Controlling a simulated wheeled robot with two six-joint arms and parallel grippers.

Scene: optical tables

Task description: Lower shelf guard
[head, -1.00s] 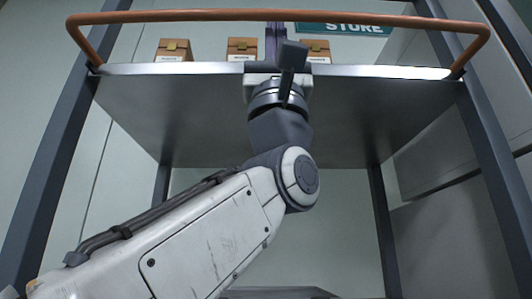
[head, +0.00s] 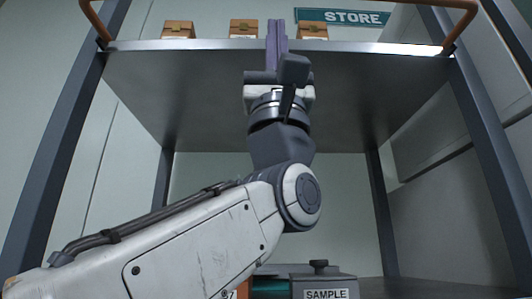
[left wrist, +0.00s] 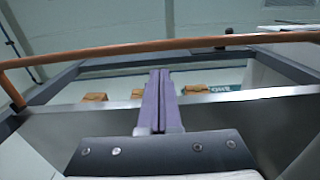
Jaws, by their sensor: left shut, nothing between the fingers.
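The shelf guard is a copper-coloured rail. In the head view only its bent ends show, at the left (head: 97,24) and right (head: 458,24) ends of the shelf's front edge; its crossbar is above the frame. In the left wrist view the crossbar (left wrist: 190,44) runs right across, beyond my fingertips. My left gripper (head: 277,24) is shut and empty, its purple fingers pointing up in front of the shelf edge. It also shows in the left wrist view (left wrist: 160,74), where a gap to the bar is seen. My right gripper is not in view.
The metal shelf (head: 180,85) spans dark uprights. Several small brown boxes (head: 178,29) stand on it. A STORE sign (head: 352,18) hangs behind. Below, a grey box labelled SAMPLE (head: 325,283) stands on a lower level. Space under the shelf is otherwise mostly open.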

